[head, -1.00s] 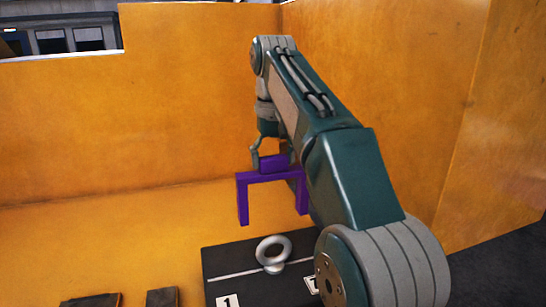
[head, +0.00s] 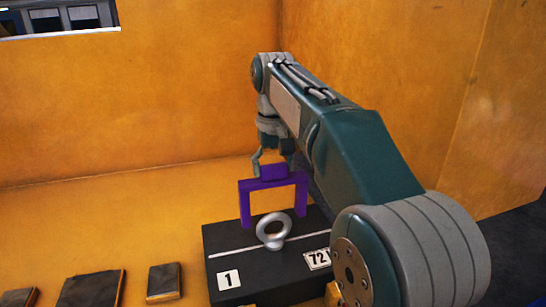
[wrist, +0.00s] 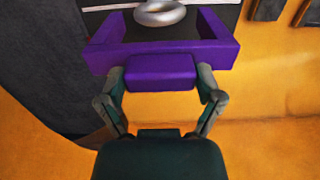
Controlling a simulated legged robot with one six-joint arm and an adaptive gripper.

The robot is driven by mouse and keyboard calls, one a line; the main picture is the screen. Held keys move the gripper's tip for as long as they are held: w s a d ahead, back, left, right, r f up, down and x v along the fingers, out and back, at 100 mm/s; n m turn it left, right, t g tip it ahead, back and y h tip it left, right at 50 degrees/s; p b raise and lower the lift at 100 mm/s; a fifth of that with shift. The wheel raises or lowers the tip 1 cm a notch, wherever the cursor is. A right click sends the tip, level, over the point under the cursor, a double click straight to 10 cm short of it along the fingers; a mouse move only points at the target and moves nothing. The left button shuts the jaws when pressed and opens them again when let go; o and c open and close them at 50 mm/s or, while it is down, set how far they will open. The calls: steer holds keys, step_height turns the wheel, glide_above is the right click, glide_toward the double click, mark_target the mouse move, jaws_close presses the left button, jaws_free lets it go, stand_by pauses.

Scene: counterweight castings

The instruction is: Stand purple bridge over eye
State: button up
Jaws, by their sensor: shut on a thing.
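The purple bridge (head: 272,184) is upright with its two legs pointing down. My gripper (head: 271,165) is shut on the block at its top; in the wrist view my gripper (wrist: 161,80) has a finger on each side of that block. The silver eye (head: 273,230) stands on a black casting (head: 225,251) marked "1" and "72". In the head view the bridge shows behind and above the eye. In the wrist view the eye (wrist: 160,13) lies beyond the bridge (wrist: 215,53). Whether the legs touch the casting is unclear.
Several dark blocks lie on the yellow floor, one (head: 164,281) left of the casting. Tall yellow walls (head: 150,110) stand behind and on the right.

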steer(key=shift+f, duration=3.95)
steer(key=o, duration=1.1)
steer(key=shift+c, duration=0.2)
step_height(320, 180, up, 12)
steer(key=shift+a+f, duration=0.1)
